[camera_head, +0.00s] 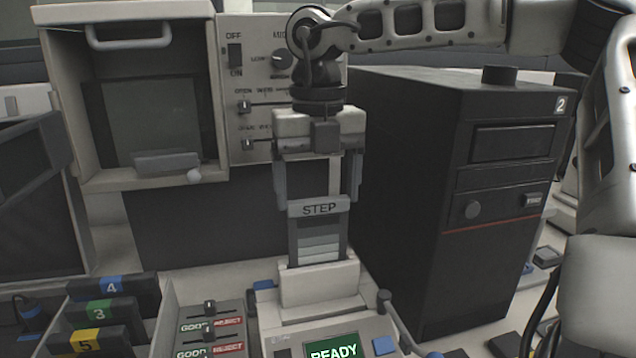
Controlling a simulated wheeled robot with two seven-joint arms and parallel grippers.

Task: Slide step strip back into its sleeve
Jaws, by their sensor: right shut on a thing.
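The step strip (318,243) is a dark upright strip with a grey "STEP" header and lighter grey bands. It stands in the middle of the head view. My right gripper (318,196) points down from above and is shut on its upper part. The strip's lower end meets a pale block (318,285) above the READY screen. I cannot tell how deep it sits, or whether this block is the sleeve. My left gripper is not in view.
A tall black case (455,160) marked 2 stands close on the right. A switch panel (255,75) and an open-fronted grey box (150,110) are behind. The READY screen (333,349) is in front. Numbered dark holders (110,312) and sliders (209,308) are at left.

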